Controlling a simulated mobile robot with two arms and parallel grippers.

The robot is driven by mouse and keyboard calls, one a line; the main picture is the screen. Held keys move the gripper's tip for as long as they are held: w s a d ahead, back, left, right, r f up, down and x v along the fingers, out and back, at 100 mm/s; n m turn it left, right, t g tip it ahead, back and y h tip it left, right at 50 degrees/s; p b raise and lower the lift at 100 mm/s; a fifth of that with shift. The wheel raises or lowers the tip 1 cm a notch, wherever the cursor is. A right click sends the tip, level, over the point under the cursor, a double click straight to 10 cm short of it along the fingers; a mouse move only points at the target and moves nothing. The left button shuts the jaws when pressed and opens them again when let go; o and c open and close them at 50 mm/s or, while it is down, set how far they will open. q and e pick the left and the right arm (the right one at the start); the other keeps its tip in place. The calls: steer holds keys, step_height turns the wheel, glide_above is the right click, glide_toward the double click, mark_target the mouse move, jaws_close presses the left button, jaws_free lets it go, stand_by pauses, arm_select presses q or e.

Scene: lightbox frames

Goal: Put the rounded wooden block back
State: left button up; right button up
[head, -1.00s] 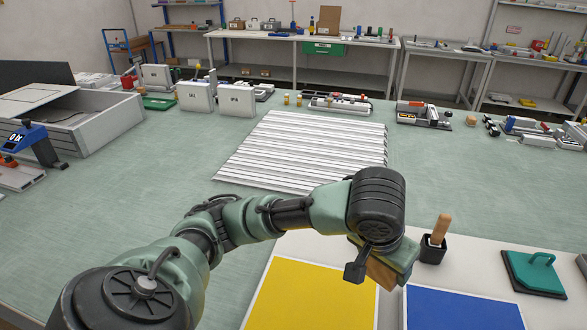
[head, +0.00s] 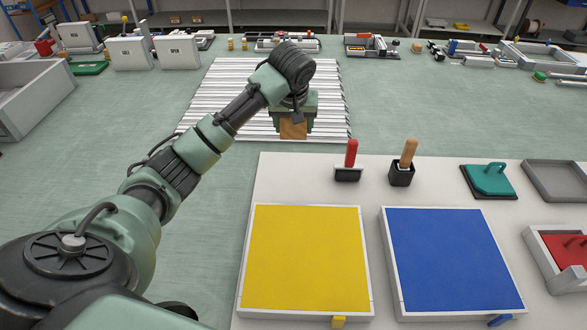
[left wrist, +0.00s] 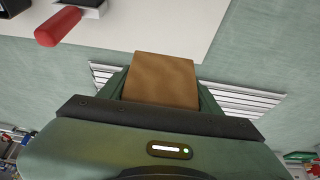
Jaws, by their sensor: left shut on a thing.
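My left gripper (head: 293,117) is shut on a brown wooden block (head: 293,129). It holds the block over the near part of the white slatted rack (head: 215,100). The left wrist view shows the block (left wrist: 160,80) between the green fingers, with the slats (left wrist: 240,97) beyond it. I cannot tell whether the block touches the rack, and its rounded side is not clear. My right gripper is not in view.
On the white board (head: 290,180) are a yellow pad (head: 305,260), a blue pad (head: 450,258), a red-handled tool (head: 351,155), a black cup (head: 401,176) with a wooden handle, and a green-handled block (head: 489,180).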

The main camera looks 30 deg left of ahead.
arm_select(q)
steer(key=p, duration=0.2)
glide_above(294, 172)
steer(key=s, duration=0.2)
steer(key=f, duration=1)
steer(key=shift+w+d, duration=0.25)
steer(key=shift+d, duration=0.1)
steer(key=shift+f, duration=2.7)
steer(key=shift+f, duration=0.1)
steer(key=o, duration=1)
steer(key=shift+o, duration=1)
